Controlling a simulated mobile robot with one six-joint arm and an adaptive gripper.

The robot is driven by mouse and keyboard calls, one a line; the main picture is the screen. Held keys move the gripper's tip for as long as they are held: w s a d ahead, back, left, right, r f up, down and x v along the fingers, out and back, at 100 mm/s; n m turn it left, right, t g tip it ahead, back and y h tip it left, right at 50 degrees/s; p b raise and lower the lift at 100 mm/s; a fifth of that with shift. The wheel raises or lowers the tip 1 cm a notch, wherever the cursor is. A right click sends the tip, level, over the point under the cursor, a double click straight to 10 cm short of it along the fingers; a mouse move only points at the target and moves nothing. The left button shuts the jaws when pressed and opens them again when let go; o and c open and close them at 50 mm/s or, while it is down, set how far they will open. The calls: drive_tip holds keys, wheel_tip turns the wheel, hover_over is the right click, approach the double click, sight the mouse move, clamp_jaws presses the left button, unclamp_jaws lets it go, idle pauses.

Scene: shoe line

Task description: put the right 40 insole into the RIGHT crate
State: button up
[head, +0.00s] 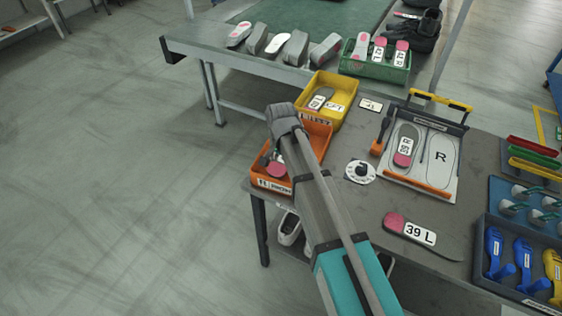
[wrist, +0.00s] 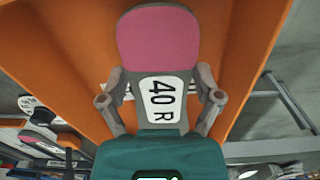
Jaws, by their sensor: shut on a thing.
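The right 40 insole (wrist: 158,45), grey with a pink heel and a white "40 R" label, is held between the two fingers of my gripper (wrist: 160,98). In the head view, my gripper (head: 277,153) is over the orange crate (head: 318,130), with a pink heel visible at the crate's near end. The orange crate has a white label on its near wall, too small to read surely. Its orange surface (wrist: 60,50) fills much of the wrist view behind the insole. Whether the insole touches the crate floor cannot be told.
A yellow crate (head: 350,88) with insoles stands behind the orange one. A fixture board (head: 440,175) marked "R" holds one insole, and a 39 L insole (head: 410,229) lies on the table. A dial (head: 360,171) sits near the orange crate. A green crate (head: 377,68) is farther back.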

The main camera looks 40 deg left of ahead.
drive_tip(key=shift+f+b, duration=0.4)
drive_tip(key=shift+f, duration=0.1)
drive_tip(key=o, duration=0.8)
drive_tip(key=shift+r, duration=0.15)
wheel_tip(320, 180, up, 13)
drive_tip(key=p, duration=1.3)
idle(0.8)
